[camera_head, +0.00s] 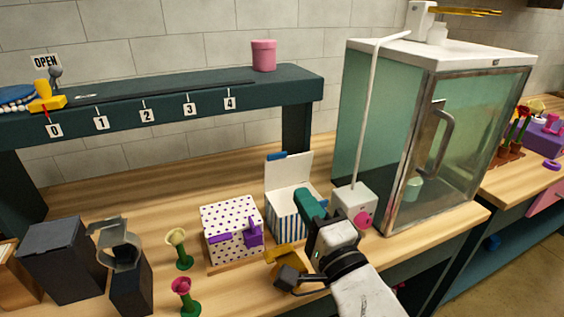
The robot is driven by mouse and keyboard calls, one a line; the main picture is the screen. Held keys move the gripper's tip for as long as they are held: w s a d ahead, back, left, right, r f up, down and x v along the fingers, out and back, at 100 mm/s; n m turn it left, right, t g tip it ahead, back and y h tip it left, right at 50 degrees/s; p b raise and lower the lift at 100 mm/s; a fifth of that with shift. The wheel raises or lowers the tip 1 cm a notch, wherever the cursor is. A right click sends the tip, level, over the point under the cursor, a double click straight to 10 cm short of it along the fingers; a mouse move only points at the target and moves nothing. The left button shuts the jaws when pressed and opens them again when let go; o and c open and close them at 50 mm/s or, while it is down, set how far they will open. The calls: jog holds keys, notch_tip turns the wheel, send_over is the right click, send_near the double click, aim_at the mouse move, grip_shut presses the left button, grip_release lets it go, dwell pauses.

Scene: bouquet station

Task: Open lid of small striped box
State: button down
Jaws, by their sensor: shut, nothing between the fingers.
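The small striped box (285,222), white with dark blue stripes, stands on the wooden counter. Its white lid (290,168) stands up at the back, with a blue tab (277,156) on its top edge, so the box is open. My gripper (318,232) is at the front right of the box and hides part of its front and right side. It is shut with nothing held. It is apart from the raised lid. A teal rounded piece (309,203) and a yellow piece (284,257) show by the gripper; I cannot tell whether they belong to it.
A polka-dot box (231,226) with a purple latch stands close left. A white block with a pink knob (354,205) and a glass cabinet (430,130) stand right. Two small flower-like items (178,245) and dark containers (64,258) are left. A dark shelf (180,105) runs behind.

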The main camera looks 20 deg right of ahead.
aim_at(278, 153)
jog(key=w, duration=0.3)
jog(key=w+r+p, duration=0.1)
jog(key=w, duration=0.2)
jog(key=w+p, duration=0.1)
jog(key=w, duration=0.2)
jog(key=shift+w+r, duration=0.3)
jog(key=shift+r, duration=0.05)
jog(key=shift+r, duration=0.15)
jog(key=w+r+g+p, duration=0.1)
jog(key=p, duration=0.2)
jog(key=w+g+p, duration=0.1)
jog(key=p, duration=0.2)
jog(key=w+g+p, duration=0.1)
jog(key=p, duration=0.2)
jog(key=shift+w+r+g+p, duration=0.2)
jog(key=shift+r+g+p, duration=0.1)
jog(key=shift+g, duration=0.1)
jog(key=shift+w+f+g+p, duration=0.1)
jog(key=shift+w+g+p, duration=0.35)
jog(key=shift+g, duration=0.05)
jog(key=shift+w+f, duration=0.2)
jog(key=shift+w, duration=0.5)
